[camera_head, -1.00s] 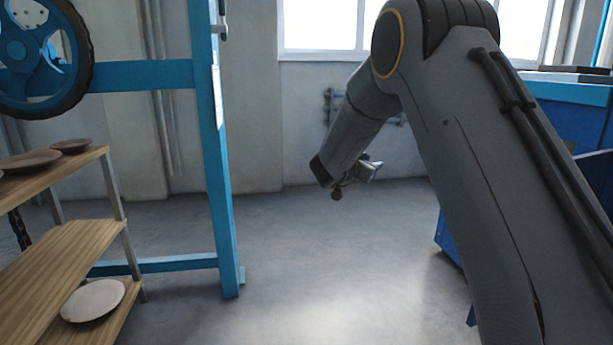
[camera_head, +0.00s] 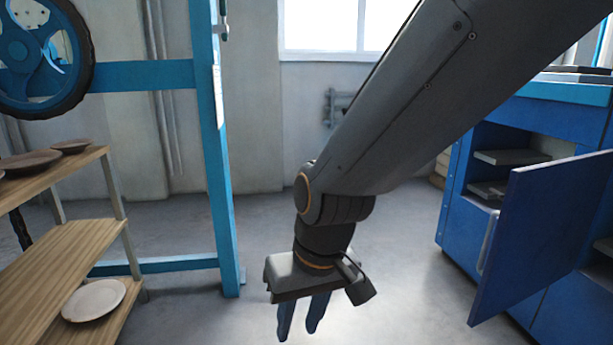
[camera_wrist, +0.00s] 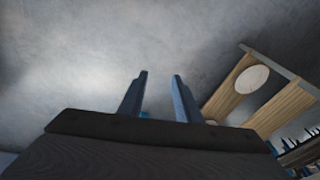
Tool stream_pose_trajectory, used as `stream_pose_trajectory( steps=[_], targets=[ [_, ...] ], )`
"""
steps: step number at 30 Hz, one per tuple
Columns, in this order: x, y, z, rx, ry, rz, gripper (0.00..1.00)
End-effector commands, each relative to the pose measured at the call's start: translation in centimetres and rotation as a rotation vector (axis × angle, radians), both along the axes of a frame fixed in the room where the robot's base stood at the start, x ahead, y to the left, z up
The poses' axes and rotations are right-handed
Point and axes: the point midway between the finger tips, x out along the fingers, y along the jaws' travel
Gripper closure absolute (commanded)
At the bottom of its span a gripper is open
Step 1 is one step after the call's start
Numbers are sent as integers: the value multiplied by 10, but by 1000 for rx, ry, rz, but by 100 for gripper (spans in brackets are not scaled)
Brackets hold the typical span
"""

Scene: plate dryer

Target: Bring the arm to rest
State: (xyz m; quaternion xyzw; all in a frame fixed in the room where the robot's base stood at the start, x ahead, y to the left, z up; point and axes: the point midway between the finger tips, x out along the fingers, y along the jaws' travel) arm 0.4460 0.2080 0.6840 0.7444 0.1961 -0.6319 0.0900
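My gripper (camera_head: 302,318) hangs below my bent wrist in the middle of the head view, with its fingers pointing down over the bare floor. In the wrist view its two blue fingers (camera_wrist: 159,95) stand apart with only grey floor between them. It is open, holds nothing and touches nothing that I can see.
A wooden rack (camera_head: 70,245) with plates stands at the left; one pale plate (camera_head: 94,299) lies low on it. A blue frame (camera_head: 213,150) with a wheel is behind. A blue cabinet (camera_head: 465,200) at the right has its door (camera_head: 545,235) open. The middle floor is clear.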

Motion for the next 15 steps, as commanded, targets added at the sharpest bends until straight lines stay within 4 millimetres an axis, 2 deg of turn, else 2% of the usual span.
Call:
stream_pose_trajectory(
  steps=[1,5,15],
  targets=[
    [-20,-11,-2,-33,32,24,69],
    [-69,-41,-9,-131,116,79,69],
    [-64,-78,47,-140,130,-41,69]
  ],
)
